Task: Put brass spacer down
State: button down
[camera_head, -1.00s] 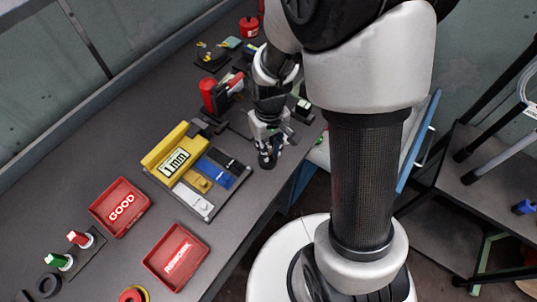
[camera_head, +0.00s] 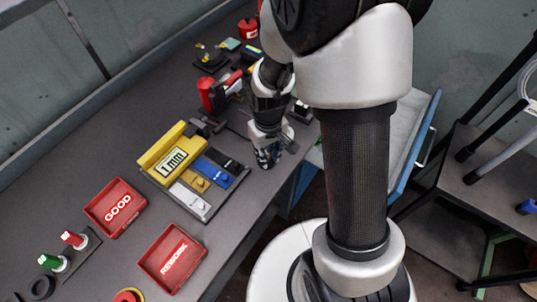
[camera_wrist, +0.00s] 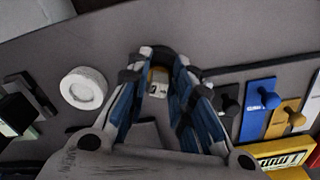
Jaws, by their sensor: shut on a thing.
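My gripper (camera_head: 265,164) is low over the dark bench, near its right edge, just right of the gauge tray. In the wrist view my gripper (camera_wrist: 160,75) has its blue-padded fingers closed in on a small brass-coloured piece with a pale face, the brass spacer (camera_wrist: 158,80). The spacer sits between the fingertips, and the fingers hide its sides. Whether it touches the bench I cannot tell. In the head view my fingers hide the spacer.
The gauge tray (camera_head: 206,213) holds coloured plates with knobs and a yellow 1 mm block (camera_head: 172,150). Red GOOD (camera_head: 117,208) and REWORK (camera_head: 173,257) trays lie to the left. A white ring (camera_wrist: 83,88) lies left of my fingers. A red press-like device (camera_head: 209,95) stands behind.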

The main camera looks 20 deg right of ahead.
aim_at(268, 153)
jog(key=c, duration=1.6)
grip_release()
jog(key=shift+s+f, duration=0.45)
jog(key=shift+f, duration=0.35)
jog(key=shift+c, duration=0.2)
jog(key=shift+o, duration=1.1)
jog(key=shift+w+f, duration=0.15)
jog(key=shift+w, duration=0.2)
jog(key=shift+r, duration=0.25)
notch_tip(268, 153, up, 13)
jog(key=p, duration=0.5)
jog(key=s+r+m+t, duration=0.2)
jog(key=s+r+t, duration=0.2)
jog(key=s+r, duration=1)
notch_tip(268, 153, up, 3)
jog(key=shift+r, duration=0.2)
